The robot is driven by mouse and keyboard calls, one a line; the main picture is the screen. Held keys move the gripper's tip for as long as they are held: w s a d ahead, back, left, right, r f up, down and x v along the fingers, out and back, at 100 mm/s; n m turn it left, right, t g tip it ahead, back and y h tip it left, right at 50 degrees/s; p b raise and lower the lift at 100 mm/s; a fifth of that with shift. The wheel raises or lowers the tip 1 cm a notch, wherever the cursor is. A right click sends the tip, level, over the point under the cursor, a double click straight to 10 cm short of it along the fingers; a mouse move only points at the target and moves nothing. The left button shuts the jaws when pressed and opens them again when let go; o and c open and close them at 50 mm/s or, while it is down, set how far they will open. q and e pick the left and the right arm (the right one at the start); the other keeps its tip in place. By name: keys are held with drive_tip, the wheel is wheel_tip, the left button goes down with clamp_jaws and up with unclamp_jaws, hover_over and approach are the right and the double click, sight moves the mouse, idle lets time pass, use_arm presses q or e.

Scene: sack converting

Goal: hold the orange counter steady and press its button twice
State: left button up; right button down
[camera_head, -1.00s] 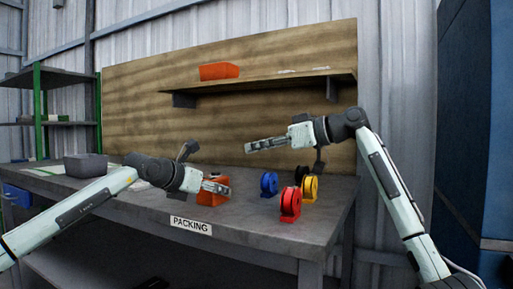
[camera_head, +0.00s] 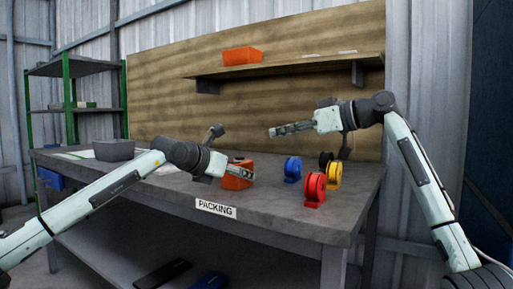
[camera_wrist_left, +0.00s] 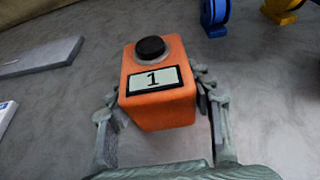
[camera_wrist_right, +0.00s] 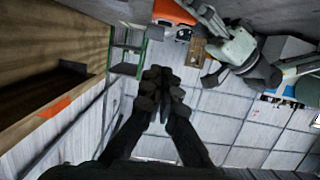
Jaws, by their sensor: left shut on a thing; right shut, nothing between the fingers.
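The orange counter (camera_head: 236,177) stands on the packing table near its front edge. In the left wrist view the counter (camera_wrist_left: 160,112) is upright, with a black button (camera_wrist_left: 151,48) on top and a display reading 1 (camera_wrist_left: 152,79). My left gripper (camera_head: 243,173) is shut on the counter, one finger on each side of it. My right gripper (camera_head: 274,132) is shut and empty, above the table and to the right of the counter, clear of the button. Its closed fingers (camera_wrist_right: 158,88) also show in the right wrist view.
Blue (camera_head: 292,169), red (camera_head: 313,188), yellow (camera_head: 334,174) and black (camera_head: 326,159) reels stand right of the counter. A grey bin (camera_head: 114,150) is at the table's left. A shelf (camera_head: 290,68) with an orange bin (camera_head: 242,55) is on the back board.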

drive_tip(key=shift+w+r, duration=0.1)
drive_tip(key=shift+r, duration=0.55)
hover_over(248, 161)
wheel_tip(248, 161, down, 2)
drive_tip(key=shift+a+f, duration=0.1)
drive_tip(key=shift+f, duration=0.1)
wheel_tip(248, 161, down, 3)
drive_tip(key=shift+r, duration=0.15)
drive_tip(key=shift+f, duration=0.7)
drive_tip(key=shift+f, duration=0.1)
